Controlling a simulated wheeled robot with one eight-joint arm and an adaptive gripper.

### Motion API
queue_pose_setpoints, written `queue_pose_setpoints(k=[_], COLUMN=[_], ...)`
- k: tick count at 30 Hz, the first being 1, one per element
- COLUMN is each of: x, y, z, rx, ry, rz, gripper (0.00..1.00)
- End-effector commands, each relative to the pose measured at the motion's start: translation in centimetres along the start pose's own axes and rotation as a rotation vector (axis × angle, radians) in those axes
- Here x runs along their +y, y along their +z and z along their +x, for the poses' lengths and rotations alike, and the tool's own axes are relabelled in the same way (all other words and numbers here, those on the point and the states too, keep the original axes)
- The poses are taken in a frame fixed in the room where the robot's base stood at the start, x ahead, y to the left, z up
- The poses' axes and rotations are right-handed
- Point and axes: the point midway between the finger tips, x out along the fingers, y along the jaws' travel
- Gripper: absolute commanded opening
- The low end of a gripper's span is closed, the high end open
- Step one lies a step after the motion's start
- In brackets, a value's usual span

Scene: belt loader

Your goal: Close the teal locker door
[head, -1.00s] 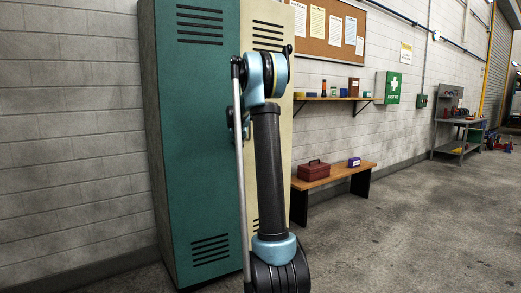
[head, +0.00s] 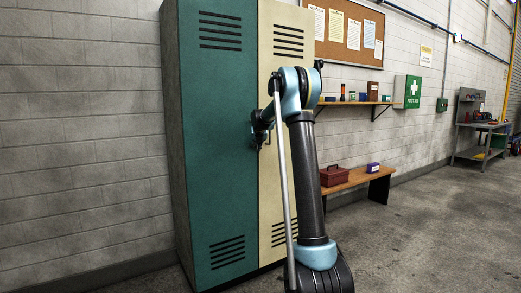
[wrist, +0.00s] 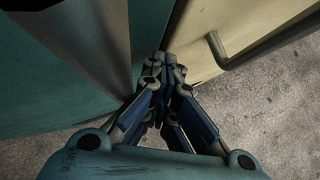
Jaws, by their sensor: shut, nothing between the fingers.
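The teal locker door (head: 212,140) is the left door of a tall locker and has slotted vents at top and bottom. In the head view it looks about flush with the cream door beside it. I cannot tell whether a small gap remains, because my arm covers part of the seam. My gripper (head: 262,130) is at mid-height in front of the seam. In the wrist view its fingers (wrist: 166,68) are together and empty, close to the seam, with the teal door (wrist: 60,90) on the left. Contact with the door cannot be made out.
The cream door (head: 284,90) has a bar handle (wrist: 228,58) in the wrist view. A wooden bench (head: 355,181) with a red toolbox (head: 334,176) stands to the right, below a wall shelf (head: 375,103). The concrete floor (head: 425,230) at right is clear.

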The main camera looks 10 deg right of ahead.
Motion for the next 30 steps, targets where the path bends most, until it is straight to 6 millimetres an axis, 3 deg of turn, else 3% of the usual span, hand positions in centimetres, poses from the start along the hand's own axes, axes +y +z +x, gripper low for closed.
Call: queue_pose_setpoints(k=[1, 6, 14, 21, 30], x=[1.3, 1.4, -0.5, -2.7, -4.0], y=[0.5, 0.3, -1.6, -1.5, -1.3], z=[0.1, -0.1, -2.0, -5.9, -10.2], rx=[-0.011, -0.011, -0.005, -0.003, -0.002], ry=[0.015, 0.018, 0.015, 0.009, 0.009], rz=[-0.003, -0.005, -0.005, -0.002, -0.004], gripper=[0.00, 0.00, 0.00, 0.00, 0.00])
